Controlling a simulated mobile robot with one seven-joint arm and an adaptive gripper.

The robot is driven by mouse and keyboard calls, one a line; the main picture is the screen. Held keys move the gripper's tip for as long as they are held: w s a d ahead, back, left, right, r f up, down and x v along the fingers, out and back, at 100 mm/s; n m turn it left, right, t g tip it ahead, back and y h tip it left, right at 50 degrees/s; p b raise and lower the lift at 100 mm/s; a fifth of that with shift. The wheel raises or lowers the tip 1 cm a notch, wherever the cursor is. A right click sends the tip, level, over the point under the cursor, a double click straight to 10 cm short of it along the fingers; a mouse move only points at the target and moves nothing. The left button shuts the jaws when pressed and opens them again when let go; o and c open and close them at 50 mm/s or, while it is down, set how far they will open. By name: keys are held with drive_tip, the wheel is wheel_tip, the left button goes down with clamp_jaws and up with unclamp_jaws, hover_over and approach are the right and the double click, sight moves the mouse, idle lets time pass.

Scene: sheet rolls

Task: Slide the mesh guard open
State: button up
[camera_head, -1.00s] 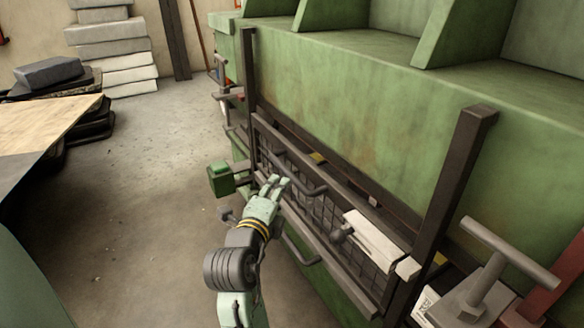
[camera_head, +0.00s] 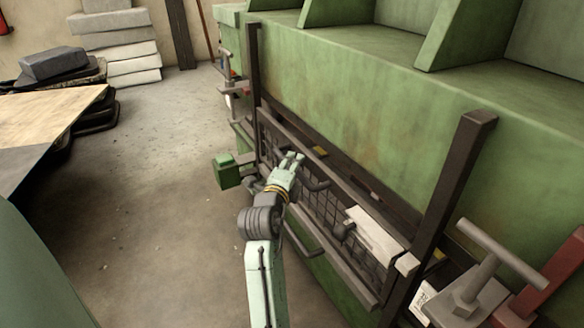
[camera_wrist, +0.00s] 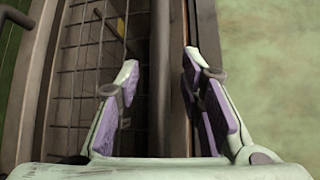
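The mesh guard (camera_head: 325,208) is a dark wire grid in a brown frame on the front of the green machine. It stands between two dark upright posts, and its mesh also shows in the wrist view (camera_wrist: 90,60). My gripper (camera_head: 293,160) is at the left part of the guard's top rail. In the wrist view my gripper (camera_wrist: 161,68) is open, with a brown rail (camera_wrist: 160,100) running between its two fingers. Whether either finger touches the rail I cannot tell.
A pale block (camera_head: 376,236) with a knob is at the guard's right end. A grey T-handle (camera_head: 490,265) stands at the lower right. A green box (camera_head: 226,172) juts out left of the guard. The concrete floor (camera_head: 150,190) at left is clear.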

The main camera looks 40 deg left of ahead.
drive_tip(key=shift+c, duration=0.4)
clamp_jaws()
idle(0.4)
